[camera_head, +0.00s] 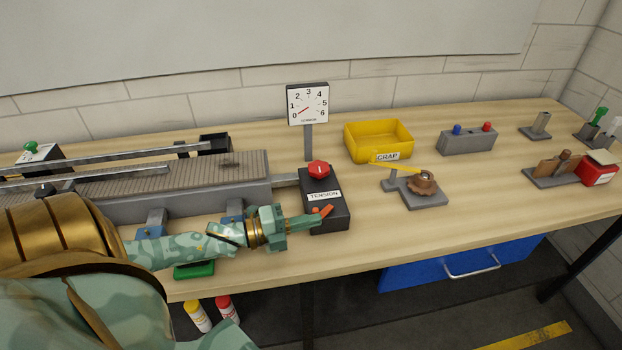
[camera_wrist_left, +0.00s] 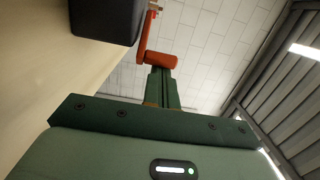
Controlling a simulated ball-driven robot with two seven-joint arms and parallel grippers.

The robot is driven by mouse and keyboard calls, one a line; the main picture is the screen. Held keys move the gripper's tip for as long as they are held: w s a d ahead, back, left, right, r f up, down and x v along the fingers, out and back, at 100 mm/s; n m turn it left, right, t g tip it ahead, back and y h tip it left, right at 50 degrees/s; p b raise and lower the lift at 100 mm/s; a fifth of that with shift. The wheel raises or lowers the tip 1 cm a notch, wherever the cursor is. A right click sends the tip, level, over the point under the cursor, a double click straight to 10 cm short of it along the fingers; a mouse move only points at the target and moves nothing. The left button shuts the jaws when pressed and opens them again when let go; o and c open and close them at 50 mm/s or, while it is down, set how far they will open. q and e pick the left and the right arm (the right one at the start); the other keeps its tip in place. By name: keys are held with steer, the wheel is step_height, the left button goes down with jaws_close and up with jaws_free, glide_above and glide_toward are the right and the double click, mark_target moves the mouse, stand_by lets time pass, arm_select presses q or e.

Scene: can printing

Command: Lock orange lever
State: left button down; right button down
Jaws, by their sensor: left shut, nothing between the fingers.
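The orange lever (camera_head: 324,211) is on the front side of the black tension box (camera_head: 338,214). It also shows in the left wrist view, where its arm runs down from the pivot to a short cylindrical handle (camera_wrist_left: 160,60). My left gripper (camera_head: 313,220) is shut and empty, its fingertips right at the lever's handle. In the left wrist view the shut fingers (camera_wrist_left: 161,86) end at the handle; I cannot tell whether they touch it. The dark box body (camera_wrist_left: 104,18) is at the upper left there. My right gripper is not in view.
A red knob (camera_head: 318,169) tops the tension box, with a dial gauge (camera_head: 308,104) behind it. The conveyor (camera_head: 160,184) runs left. A yellow scrap bin (camera_head: 378,139) and a gear fixture (camera_head: 424,190) stand right. The table front to the right is clear.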

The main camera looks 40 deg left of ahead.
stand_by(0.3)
arm_select(q)
steer(key=s+d+r+p, duration=0.6)
steer(key=s+d+r, duration=0.3)
steer(key=r, duration=0.4)
steer(key=shift+s, duration=0.9)
